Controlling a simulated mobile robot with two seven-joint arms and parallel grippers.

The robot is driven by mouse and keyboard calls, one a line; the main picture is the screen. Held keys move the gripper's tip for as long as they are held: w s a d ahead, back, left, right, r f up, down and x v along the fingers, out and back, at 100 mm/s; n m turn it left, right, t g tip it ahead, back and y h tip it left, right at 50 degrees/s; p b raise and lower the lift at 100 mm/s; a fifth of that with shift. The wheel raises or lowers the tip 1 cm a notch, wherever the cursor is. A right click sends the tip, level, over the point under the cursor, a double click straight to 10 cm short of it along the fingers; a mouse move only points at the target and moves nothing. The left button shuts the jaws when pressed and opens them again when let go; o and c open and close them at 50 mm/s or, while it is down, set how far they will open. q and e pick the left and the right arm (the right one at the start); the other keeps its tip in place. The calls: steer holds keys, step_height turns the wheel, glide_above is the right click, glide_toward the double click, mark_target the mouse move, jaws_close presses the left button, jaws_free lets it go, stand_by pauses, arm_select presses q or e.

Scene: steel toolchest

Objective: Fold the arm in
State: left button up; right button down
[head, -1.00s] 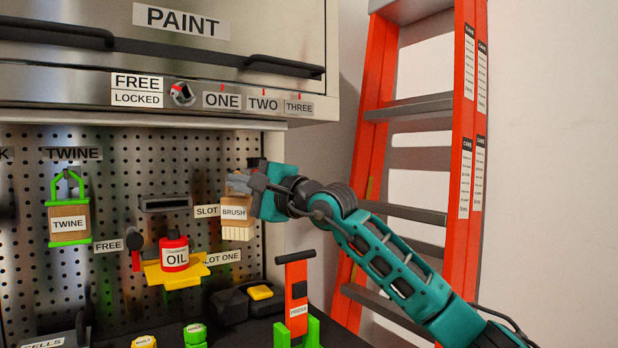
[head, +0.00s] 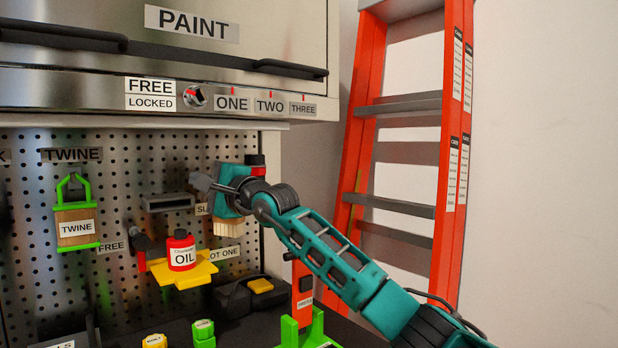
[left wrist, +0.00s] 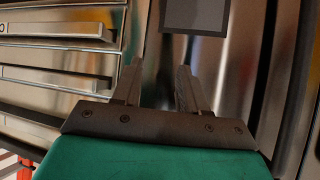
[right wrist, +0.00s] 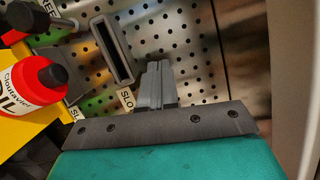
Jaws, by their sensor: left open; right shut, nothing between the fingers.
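My right arm (head: 330,255) reaches in from the lower right of the head view, stretched out toward the pegboard. Its gripper (head: 200,182) is shut and empty, pointing left in front of the board. It partly covers the brush (head: 228,228), whose pale bristles show below it. In the right wrist view the shut fingers (right wrist: 157,85) are in front of the perforated board beside a dark slotted holder (right wrist: 112,50). My left gripper (left wrist: 155,85) shows only in its own wrist view. It is open and empty, near steel drawer fronts.
The oil bottle (head: 181,250) stands on a yellow shelf (head: 195,273) close below my right gripper. The twine block (head: 76,226) hangs at left. An orange ladder (head: 452,150) stands behind my right arm. The paint cabinet (head: 100,70) overhangs the board. Open wall lies at far right.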

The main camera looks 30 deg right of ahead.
arm_select(q)
steer(key=shift+d, duration=0.2)
steer(key=shift+d, duration=0.2)
stand_by(0.5)
stand_by(0.4)
